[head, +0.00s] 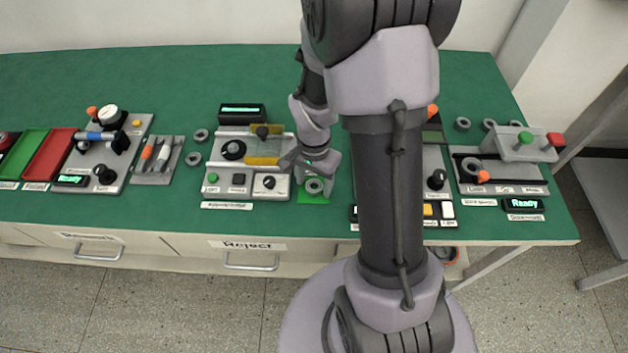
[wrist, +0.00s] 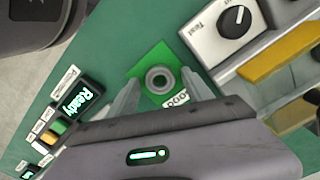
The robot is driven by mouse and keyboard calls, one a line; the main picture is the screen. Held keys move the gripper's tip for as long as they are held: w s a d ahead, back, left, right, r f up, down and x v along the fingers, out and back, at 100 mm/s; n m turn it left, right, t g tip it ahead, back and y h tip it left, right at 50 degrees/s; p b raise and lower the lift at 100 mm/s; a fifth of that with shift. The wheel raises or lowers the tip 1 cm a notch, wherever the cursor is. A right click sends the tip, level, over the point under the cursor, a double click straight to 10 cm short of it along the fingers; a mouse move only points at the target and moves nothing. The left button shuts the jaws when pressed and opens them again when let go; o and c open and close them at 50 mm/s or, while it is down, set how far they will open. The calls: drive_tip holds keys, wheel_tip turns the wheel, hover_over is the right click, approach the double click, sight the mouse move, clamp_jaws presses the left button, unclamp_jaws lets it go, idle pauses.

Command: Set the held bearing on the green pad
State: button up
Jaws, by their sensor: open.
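The bearing (head: 314,186) is a small grey ring on the bright green pad (head: 316,198). In the wrist view the bearing (wrist: 160,80) lies flat on the green pad (wrist: 148,60), inside its edges, with a small white label at one corner. My gripper (wrist: 160,92) is open, its two fingers apart on either side of the bearing, with visible gaps. In the head view my gripper (head: 314,178) is just above and behind the pad, and partly hides it.
A tester with a black knob (head: 268,182) stands left of the pad. A "Ready" display (wrist: 78,100) and coloured buttons stand on its other side. Loose bearings (head: 194,158) lie further left.

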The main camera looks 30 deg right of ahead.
drive_tip(key=s+a+r+n+t+p, duration=0.1)
drive_tip(key=a+r+p, duration=0.15)
drive_tip(key=r, duration=0.75)
drive_tip(key=a+r+n+t+p, duration=0.1)
drive_tip(key=a+r+p, duration=0.15)
drive_tip(key=r, duration=0.85)
drive_tip(key=s+a+r+n+t+y, duration=0.2)
drive_tip(key=s+a+r+n, duration=0.4)
drive_tip(key=s+a+r, duration=0.3)
drive_tip(key=shift+s+a+r+t, duration=0.35)
drive_tip(key=shift+s+t, duration=0.3)
drive_tip(key=shift+t, duration=0.25)
drive_tip(key=shift+d, duration=0.1)
